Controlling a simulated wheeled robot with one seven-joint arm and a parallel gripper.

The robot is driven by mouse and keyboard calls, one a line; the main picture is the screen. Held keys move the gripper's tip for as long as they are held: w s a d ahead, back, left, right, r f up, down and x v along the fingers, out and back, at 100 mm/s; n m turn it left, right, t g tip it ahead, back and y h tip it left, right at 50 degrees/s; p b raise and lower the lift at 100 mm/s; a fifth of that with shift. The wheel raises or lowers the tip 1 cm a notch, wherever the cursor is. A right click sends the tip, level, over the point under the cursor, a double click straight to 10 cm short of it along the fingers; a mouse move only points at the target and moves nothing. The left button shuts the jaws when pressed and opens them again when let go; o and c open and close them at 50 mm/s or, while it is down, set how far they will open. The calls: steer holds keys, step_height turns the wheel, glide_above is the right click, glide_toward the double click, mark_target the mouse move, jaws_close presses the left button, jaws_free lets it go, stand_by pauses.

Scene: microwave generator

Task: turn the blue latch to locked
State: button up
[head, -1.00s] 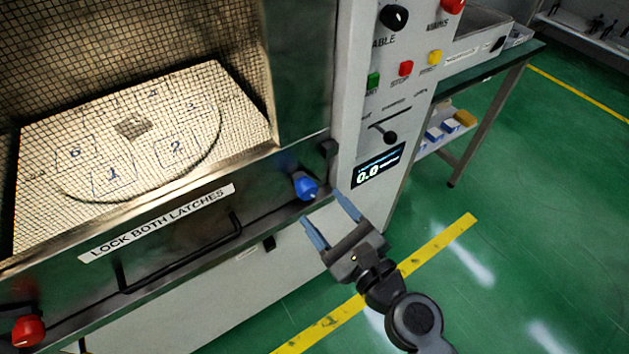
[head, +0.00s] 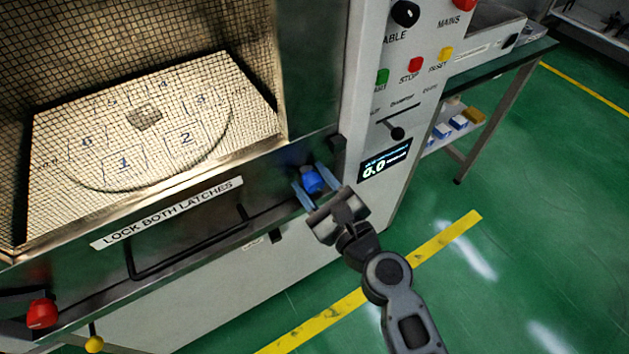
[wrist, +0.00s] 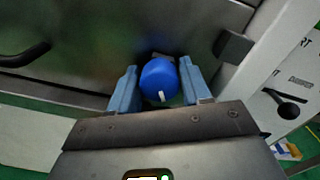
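The blue latch (head: 313,180) is a round blue knob at the right end of the oven door's lower front. In the wrist view the blue latch (wrist: 159,79) shows a white mark on its lower edge, pointing toward my gripper. My gripper (head: 315,184) has its two blue fingers on either side of the knob. In the wrist view my gripper (wrist: 160,85) is open, with a narrow gap visible on the left of the knob; on the right the finger is very close, and I cannot tell if it touches.
A red latch knob (head: 42,313) is at the door's left end. A black door handle (head: 190,250) runs along the front below the label (head: 168,213). A dark catch block (wrist: 233,46) sits right of the knob. The control panel (head: 400,110) stands to the right.

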steer(key=c, duration=0.6)
steer(key=shift+n, duration=0.3)
steer(key=shift+c, duration=0.2)
steer(key=shift+f+n+b, duration=0.1)
steer(key=shift+n+b, duration=0.3)
steer(key=shift+n, duration=0.1)
steer(key=n+b, duration=0.1)
steer(key=n, duration=0.1)
steer(key=shift+n, duration=0.4)
steer(key=n+b, duration=0.3)
steer(key=n, duration=0.2)
steer(key=n+b, duration=0.3)
steer(key=n, duration=0.2)
steer(key=shift+d, duration=0.1)
steer(key=shift+r+n+b, duration=0.25)
steer(key=shift+n+b, duration=0.85)
steer(key=shift+n, duration=0.6)
steer(key=shift+r, duration=0.1)
